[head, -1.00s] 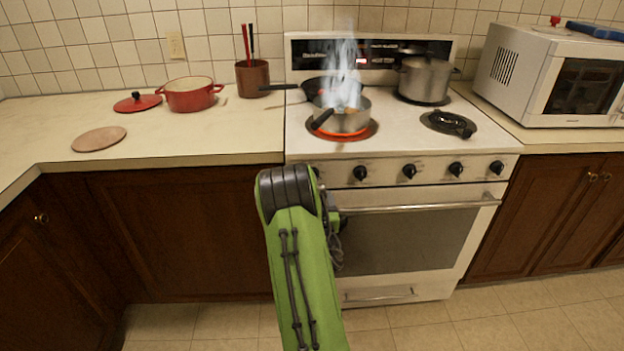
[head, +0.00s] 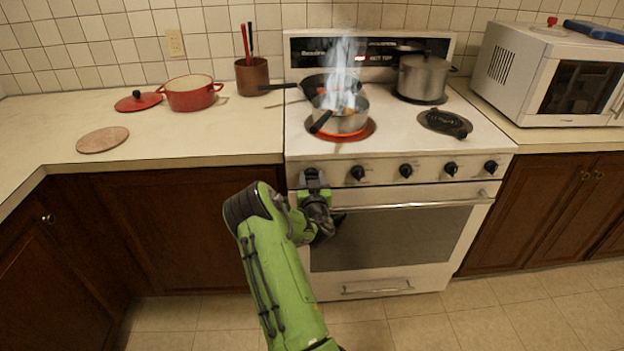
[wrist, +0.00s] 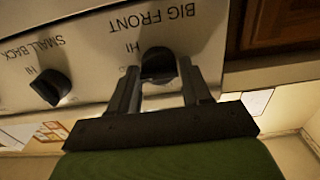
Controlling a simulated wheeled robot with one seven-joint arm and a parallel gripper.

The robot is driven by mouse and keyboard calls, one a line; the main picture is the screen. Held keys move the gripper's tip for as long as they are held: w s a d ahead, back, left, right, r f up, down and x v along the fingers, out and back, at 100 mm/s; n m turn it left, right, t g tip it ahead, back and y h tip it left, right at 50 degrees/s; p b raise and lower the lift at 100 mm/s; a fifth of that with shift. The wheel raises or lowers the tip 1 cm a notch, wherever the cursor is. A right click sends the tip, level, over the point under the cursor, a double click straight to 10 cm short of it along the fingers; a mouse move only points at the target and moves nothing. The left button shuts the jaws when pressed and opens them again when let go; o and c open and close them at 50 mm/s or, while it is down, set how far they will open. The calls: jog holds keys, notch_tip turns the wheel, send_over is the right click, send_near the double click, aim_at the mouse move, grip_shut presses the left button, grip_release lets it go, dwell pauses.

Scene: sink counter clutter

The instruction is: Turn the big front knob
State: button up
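The big front knob (wrist: 158,64) is black, on the white stove panel (wrist: 95,70) under the upside-down label "BIG FRONT" in the wrist view. My gripper (wrist: 159,72) has one finger on each side of this knob, with the fingertips level with it. The fingers are spread; whether either one touches the knob is hard to tell. In the head view my gripper (head: 313,178) is at the left end of the stove's front panel and hides this knob. The front left burner (head: 354,132) glows orange under a steaming pot (head: 345,120).
The "SMALL BACK" knob (wrist: 50,87) is beside the big front knob. More black knobs line the panel, such as one nearby (head: 357,173). The oven handle (head: 420,205) runs just below. A dark pan (head: 318,84) and a steel pot (head: 424,78) stand on the stove.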

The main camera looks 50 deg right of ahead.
jog(key=c, duration=0.6)
jog(key=shift+n, duration=0.5)
jog(key=o, duration=1)
jog(key=shift+o, duration=0.2)
jog(key=b+v, duration=0.5)
jog(key=v, duration=1.1)
